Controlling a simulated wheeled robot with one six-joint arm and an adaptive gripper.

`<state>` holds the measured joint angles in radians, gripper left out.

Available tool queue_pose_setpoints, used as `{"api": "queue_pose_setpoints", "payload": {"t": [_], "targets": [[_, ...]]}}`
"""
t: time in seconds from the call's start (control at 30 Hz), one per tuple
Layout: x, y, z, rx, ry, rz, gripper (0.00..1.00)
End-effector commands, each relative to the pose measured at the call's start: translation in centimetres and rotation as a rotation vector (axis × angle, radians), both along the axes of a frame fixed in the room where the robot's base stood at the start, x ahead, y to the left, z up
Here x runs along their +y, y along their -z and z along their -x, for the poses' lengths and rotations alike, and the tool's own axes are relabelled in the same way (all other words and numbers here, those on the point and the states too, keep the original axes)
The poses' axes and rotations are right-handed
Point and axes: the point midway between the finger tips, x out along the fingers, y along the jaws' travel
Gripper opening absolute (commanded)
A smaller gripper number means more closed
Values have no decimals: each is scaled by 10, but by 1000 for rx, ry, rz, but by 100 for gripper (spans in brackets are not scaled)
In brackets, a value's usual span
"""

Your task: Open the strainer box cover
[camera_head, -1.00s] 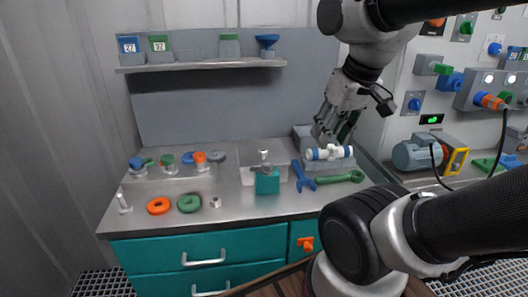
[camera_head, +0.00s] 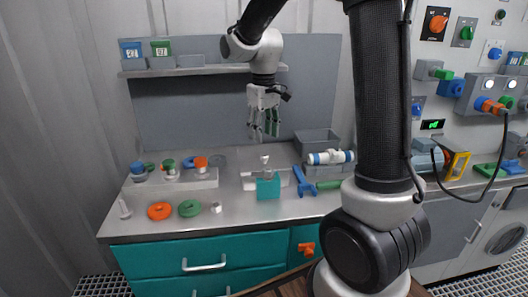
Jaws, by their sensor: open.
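A small teal box (camera_head: 268,188) stands near the front middle of the bench. It seems to be the strainer box, though no label is readable. A grey cover piece with a pale upright knob (camera_head: 264,160) shows at its top and back, and the cover looks closed. My gripper (camera_head: 264,131) hangs fingers-down above and behind the box. Its grey and green fingers are apart, with nothing between them. A gap shows between the fingertips and the knob in the picture; the true distance is hard to judge.
A shelf (camera_head: 191,71) with bins runs above, close to my arm.

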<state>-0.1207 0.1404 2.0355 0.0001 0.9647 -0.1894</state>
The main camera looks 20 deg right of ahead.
Motion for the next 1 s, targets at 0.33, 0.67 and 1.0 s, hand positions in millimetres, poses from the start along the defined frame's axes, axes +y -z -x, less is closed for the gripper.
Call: {"api": "queue_pose_setpoints", "payload": {"t": [0.33,0.67,1.0], "targets": [[0,56,1,4,1,1,46],[0,70,1,1,1,1,46],[0,70,1,1,2,0,2]]}}
